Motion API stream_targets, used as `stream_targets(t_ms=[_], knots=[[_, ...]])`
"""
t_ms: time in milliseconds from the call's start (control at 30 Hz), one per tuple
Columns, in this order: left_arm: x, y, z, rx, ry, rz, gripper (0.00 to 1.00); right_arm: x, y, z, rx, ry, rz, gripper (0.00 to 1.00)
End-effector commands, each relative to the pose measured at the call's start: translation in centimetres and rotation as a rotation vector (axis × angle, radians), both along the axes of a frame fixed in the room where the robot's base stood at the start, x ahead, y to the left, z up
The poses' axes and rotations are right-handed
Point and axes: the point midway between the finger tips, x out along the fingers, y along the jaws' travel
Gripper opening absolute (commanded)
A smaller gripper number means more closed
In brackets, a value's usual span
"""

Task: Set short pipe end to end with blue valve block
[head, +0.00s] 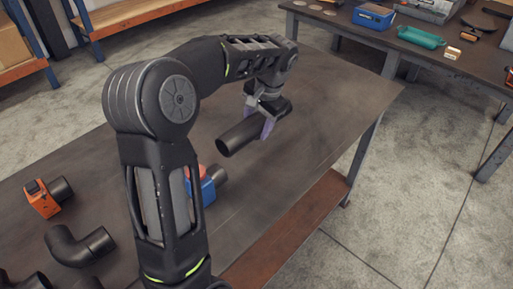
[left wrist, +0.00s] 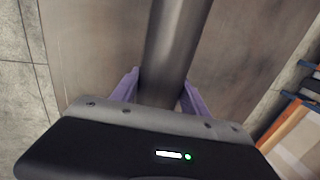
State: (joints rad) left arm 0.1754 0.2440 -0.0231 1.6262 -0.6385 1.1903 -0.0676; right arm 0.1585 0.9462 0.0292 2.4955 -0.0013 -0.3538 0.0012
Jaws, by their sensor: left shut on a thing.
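The short pipe (head: 241,136) is a dark, open-ended tube. My left gripper (head: 268,124) is shut on it with purple fingers near its right end, and it appears held above the table. In the left wrist view the pipe (left wrist: 174,40) runs up from between the two purple fingers (left wrist: 160,92). The blue valve block (head: 208,190) sits on the table in the head view, with a red part on top and a dark pipe stub pointing right. My arm hides part of it. My right gripper is not in view.
The dark table (head: 310,150) is clear around the pipe and to its right. At the left are an orange valve block (head: 42,199) with a stub and a black elbow pipe (head: 80,246). A second bench (head: 410,48) with tools stands at the back right.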

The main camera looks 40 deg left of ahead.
Motion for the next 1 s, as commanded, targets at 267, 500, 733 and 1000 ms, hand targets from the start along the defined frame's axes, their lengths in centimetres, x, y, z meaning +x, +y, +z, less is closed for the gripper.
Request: stream_targets(t_ms=[267,500,733,1000], knots=[[0.0,0.0,-2.8,0.001,-0.002,0.000,0.00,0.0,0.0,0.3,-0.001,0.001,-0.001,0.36],[0.1,0.0,-2.8,0.002,-0.003,0.000,0.00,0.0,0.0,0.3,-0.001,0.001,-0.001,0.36],[0.0,0.0,-4.7,0.000,0.000,0.000,0.00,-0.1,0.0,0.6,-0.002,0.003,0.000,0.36],[0.0,0.0,-7.8,0.000,-0.001,0.001,0.00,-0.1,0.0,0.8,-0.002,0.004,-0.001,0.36]])
